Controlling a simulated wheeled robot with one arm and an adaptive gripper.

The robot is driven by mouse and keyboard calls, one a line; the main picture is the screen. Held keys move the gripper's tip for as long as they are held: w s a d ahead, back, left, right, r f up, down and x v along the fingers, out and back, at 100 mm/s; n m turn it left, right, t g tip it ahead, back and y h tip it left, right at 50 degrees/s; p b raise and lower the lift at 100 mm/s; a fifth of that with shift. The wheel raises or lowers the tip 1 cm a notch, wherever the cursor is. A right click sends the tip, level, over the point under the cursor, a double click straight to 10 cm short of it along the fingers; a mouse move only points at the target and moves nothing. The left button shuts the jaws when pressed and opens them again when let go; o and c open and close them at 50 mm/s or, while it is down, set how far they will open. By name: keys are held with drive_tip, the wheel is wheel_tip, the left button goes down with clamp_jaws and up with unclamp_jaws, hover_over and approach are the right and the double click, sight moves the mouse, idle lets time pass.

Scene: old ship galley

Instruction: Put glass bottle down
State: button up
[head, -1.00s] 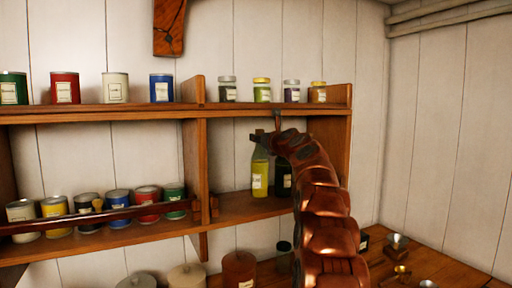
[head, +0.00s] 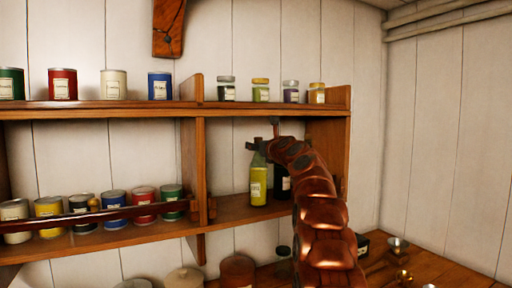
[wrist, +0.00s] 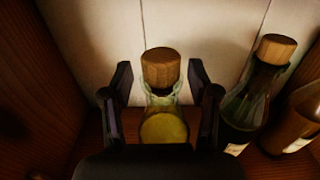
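A glass bottle (head: 258,186) with yellow-green contents and a pale label stands upright on the lower shelf, in the right-hand bay. It also shows from above in the wrist view, with its wooden cork (wrist: 161,68) on top. My gripper (head: 262,136) is at the bottle's top in the head view. In the wrist view the two dark fingers of my gripper (wrist: 161,95) stand on either side of the bottle's neck, with small gaps between, so it looks open. My arm partly hides the dark bottle (head: 282,186) next to it.
Two corked bottles (wrist: 249,95) (wrist: 298,115) stand close to the right in the wrist view. The wooden shelf (head: 222,211) has a divider (head: 193,160) on the left, beyond which several cans stand behind a rail. Small jars (head: 261,90) sit on the shelf above.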

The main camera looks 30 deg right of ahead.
drive_tip(key=shift+a, duration=0.1)
idle(0.3)
drive_tip(key=s+b, duration=0.4)
drive_tip(key=s, duration=0.8)
drive_tip(key=shift+a, duration=0.45)
